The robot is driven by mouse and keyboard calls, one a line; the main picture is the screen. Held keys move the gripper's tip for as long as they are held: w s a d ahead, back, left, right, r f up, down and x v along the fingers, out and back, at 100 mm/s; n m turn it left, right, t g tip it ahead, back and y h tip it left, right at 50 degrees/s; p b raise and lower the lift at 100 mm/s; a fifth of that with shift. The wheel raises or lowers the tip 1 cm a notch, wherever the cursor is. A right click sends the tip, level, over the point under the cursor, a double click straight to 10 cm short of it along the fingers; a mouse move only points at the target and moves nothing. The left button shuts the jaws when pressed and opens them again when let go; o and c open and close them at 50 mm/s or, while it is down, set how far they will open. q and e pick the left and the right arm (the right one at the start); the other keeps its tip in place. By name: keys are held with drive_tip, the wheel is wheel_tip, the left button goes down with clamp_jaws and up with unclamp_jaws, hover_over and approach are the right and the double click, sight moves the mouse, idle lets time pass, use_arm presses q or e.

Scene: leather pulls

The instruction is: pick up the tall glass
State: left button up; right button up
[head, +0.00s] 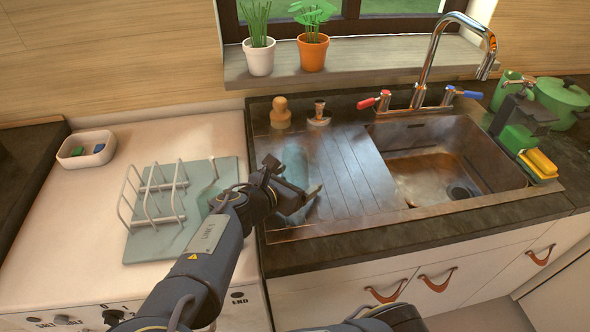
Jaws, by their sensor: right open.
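A tall bluish glass (295,164) appears to stand at the left end of the sink's ribbed drainboard (348,170).
A wire rack (160,197) stands on a grey-green mat (150,247) at left, near a small white tray (86,149). A wooden-topped item (280,112) and a soap dispenser (319,115) stand behind the drainboard. The sink basin (440,165) and tap (440,45) are right.

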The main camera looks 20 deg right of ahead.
drive_tip(key=c, duration=1.3)
drive_tip(key=shift+r, duration=0.1)
